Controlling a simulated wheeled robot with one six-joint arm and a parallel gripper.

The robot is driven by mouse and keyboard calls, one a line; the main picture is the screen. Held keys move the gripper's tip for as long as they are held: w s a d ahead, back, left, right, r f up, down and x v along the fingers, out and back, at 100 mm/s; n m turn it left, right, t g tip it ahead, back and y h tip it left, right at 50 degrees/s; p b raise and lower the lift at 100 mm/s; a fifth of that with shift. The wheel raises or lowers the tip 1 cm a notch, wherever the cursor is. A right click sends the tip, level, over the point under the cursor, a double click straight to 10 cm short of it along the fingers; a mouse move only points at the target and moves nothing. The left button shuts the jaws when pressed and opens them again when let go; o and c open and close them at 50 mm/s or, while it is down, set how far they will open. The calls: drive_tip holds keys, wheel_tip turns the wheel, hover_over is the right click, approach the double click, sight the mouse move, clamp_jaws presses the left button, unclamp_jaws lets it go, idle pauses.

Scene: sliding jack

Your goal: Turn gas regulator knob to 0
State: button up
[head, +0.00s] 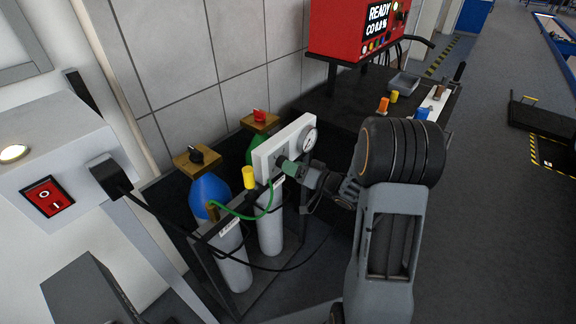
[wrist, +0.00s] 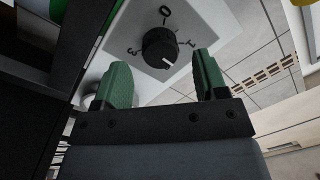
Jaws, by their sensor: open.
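The regulator knob (wrist: 158,46) is round and black, on a white plate (wrist: 205,18). Its white pointer line is at the lower right of its face, away from the 0 above the knob. A 1 shows to the right and a 3 to the left. My gripper (wrist: 161,63) is open, with one green finger on either side below the knob; I cannot tell whether they touch it. In the head view my gripper (head: 290,167) is at the front of the white regulator box (head: 268,158), which carries a round gauge (head: 309,139). The knob is hidden there.
A blue-topped cylinder (head: 209,193) and a green-topped one (head: 256,150) stand beside the box. A green hose (head: 246,217) and a yellow cap (head: 249,178) are close to my gripper. A dark bench (head: 345,103) with a red analyser (head: 356,28) is behind.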

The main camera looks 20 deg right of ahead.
drive_tip(key=shift+x, duration=1.3)
drive_tip(key=shift+d, duration=0.1)
drive_tip(key=shift+c, duration=0.4)
drive_tip(key=c, duration=0.8)
drive_tip(key=shift+c, duration=0.2)
